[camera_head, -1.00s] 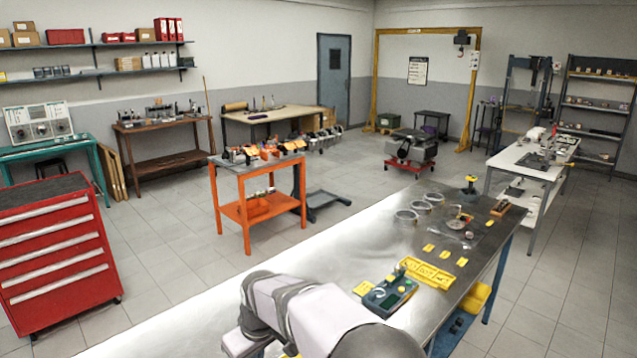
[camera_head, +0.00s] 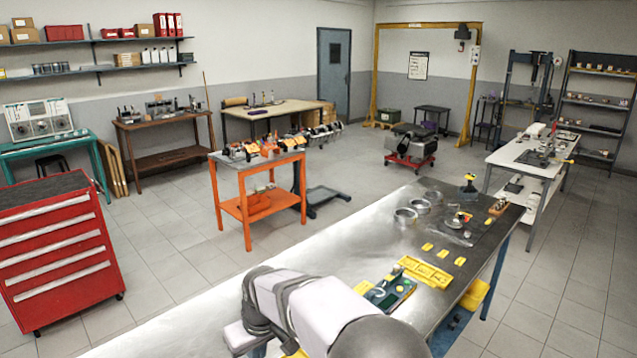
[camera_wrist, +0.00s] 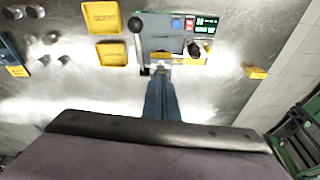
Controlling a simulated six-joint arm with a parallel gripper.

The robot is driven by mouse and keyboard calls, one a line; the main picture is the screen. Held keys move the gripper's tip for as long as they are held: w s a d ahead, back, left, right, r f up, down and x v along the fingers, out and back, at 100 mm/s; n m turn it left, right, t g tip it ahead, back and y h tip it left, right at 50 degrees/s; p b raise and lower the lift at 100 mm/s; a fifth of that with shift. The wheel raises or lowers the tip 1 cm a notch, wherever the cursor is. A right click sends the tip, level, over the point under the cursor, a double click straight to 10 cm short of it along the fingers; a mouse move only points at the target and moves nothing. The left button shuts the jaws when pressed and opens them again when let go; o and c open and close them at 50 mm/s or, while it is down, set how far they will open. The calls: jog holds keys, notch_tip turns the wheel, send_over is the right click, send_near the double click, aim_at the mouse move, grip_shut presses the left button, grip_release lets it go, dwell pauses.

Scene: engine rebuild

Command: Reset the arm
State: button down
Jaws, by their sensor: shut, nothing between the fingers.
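My arm (camera_head: 318,305) reaches in from the bottom edge over the steel workbench (camera_head: 215,315) in the head view. In the wrist view, my gripper (camera_wrist: 160,72) shows as narrow blue-grey fingers, shut with nothing held. It points toward a green device (camera_wrist: 205,24) with buttons and a small display. Its height above the bench is hard to tell. In the head view the green device (camera_head: 398,289) lies just past my arm, partly covered by it.
A yellow tray (camera_head: 425,271) and small yellow pieces lie beyond the device. Metal rings (camera_head: 405,215) stand further back. A red tool cabinet (camera_head: 55,250) and an orange cart (camera_head: 245,205) stand on the floor. The bench's left part is bare.

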jog(key=s+d+f+m+g+h+b, duration=0.1)
jog(key=s+d+f+g, duration=0.1)
jog(key=s+d+f, duration=0.45)
jog(key=s+d+f+m+g+h, duration=0.1)
jog(key=s+d+f, duration=0.2)
jog(key=s+d, duration=0.55)
jog(key=s+d+m+t+b, duration=0.1)
jog(key=s+d+m+b, duration=0.3)
jog(key=d, duration=0.9)
jog(key=s+m, duration=0.1)
jog(key=s, duration=0.2)
jog(key=shift+s+d+r+m+b, duration=0.2)
jog(key=shift+r+m+b, duration=0.05)
jog(key=shift+m+b, duration=0.05)
